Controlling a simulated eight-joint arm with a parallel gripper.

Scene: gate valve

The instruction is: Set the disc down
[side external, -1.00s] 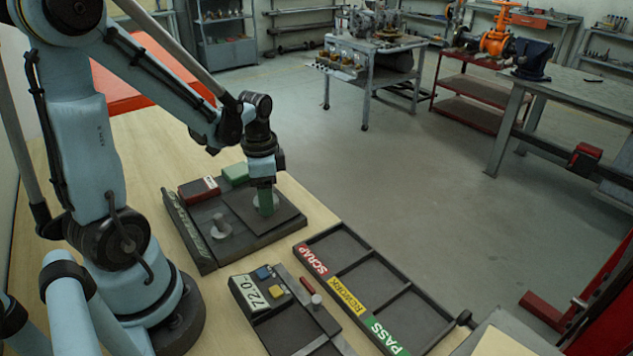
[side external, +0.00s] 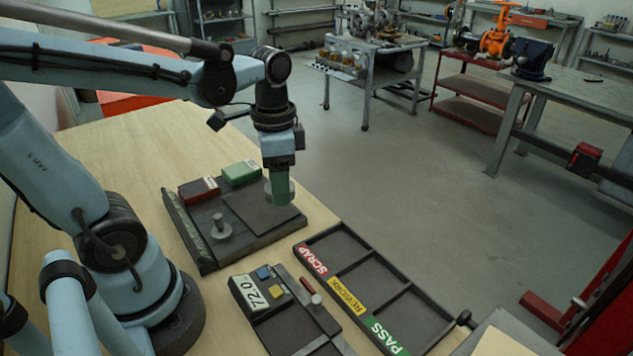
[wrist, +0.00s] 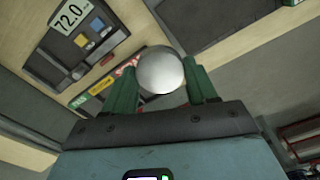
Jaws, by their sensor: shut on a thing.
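The disc shows in the wrist view as a round silvery face (wrist: 160,73) between the two green fingers of my gripper (wrist: 162,84). My gripper (side external: 280,190) is shut on it. In the side view the disc is mostly hidden by the fingers; only a pale edge (side external: 268,187) shows. My gripper is over the dark square plate (side external: 250,213) of the fixture, near its far right part. The disc looks slightly above the plate, but the exact gap cannot be told.
A small grey piece with a post (side external: 221,228) stands on the fixture's left. A red block (side external: 199,189) and a green block (side external: 241,172) sit along its back. The gauge reading 72.0 (side external: 250,292) and the SCRAP, REWORK, PASS tray (side external: 365,268) lie in front. The tray's compartments look empty.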

